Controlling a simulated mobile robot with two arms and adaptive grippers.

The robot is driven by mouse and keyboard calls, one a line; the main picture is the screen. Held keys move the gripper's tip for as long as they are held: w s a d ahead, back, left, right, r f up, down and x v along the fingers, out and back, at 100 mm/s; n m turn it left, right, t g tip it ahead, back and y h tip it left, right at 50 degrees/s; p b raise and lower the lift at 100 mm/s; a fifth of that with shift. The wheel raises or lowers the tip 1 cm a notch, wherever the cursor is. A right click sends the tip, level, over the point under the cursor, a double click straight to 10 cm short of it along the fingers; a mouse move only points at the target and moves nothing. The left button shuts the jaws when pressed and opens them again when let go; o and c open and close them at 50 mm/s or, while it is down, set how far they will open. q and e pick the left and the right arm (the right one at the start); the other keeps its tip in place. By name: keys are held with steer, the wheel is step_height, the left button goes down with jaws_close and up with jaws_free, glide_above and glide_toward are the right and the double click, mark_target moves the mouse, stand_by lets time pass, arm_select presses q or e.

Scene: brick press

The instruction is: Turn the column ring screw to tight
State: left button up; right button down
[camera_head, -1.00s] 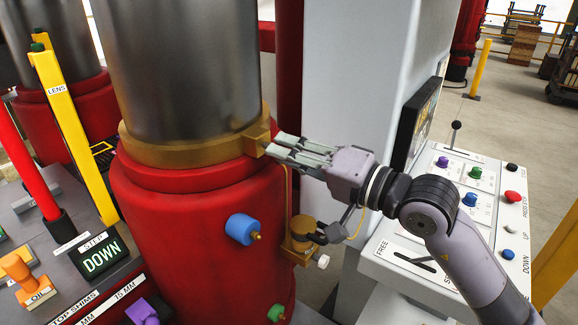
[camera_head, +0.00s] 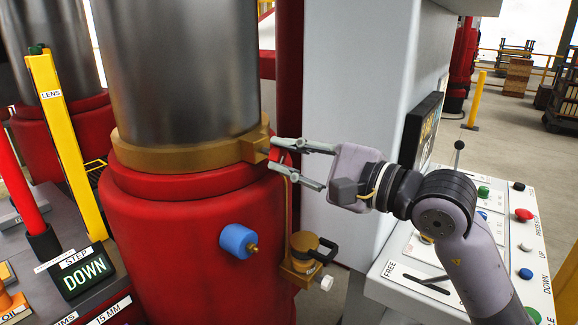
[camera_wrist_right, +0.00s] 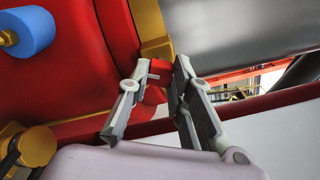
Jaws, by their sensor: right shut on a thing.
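The brass column ring (camera_head: 185,157) wraps the grey steel column above its red base. Its clamp lug sticks out at the right, with the red ring screw (camera_head: 278,155) on it. My right gripper (camera_head: 279,157) reaches in from the right, its two fingers one above the other. The fingertips are shut on the red screw head, which also shows between them in the right wrist view (camera_wrist_right: 157,76). The fingers hide part of the screw, and I cannot tell how tight it is. My left gripper is out of view.
A blue knob (camera_head: 238,240) and a brass cup-like fitting (camera_head: 305,258) stick out from the red base below my gripper. A white machine housing (camera_head: 345,75) stands close behind it. A control panel (camera_head: 440,270) with levers and buttons lies at the right.

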steer(key=m+b, duration=0.1)
steer(key=m, duration=0.3)
steer(key=shift+f+m, duration=0.15)
steer(key=shift+m, duration=0.15)
steer(key=m, duration=0.4)
steer(key=shift+m, duration=0.3)
steer(key=m, duration=0.3)
steer(key=shift+m, duration=0.3)
steer(key=shift+w+m+p, duration=0.1)
steer(key=shift+m+p, duration=1.1)
steer(key=shift+m, duration=1.3)
steer(key=c, duration=1.4)
jaws_free()
steer(key=shift+c, duration=0.2)
steer(key=v, duration=1.2)
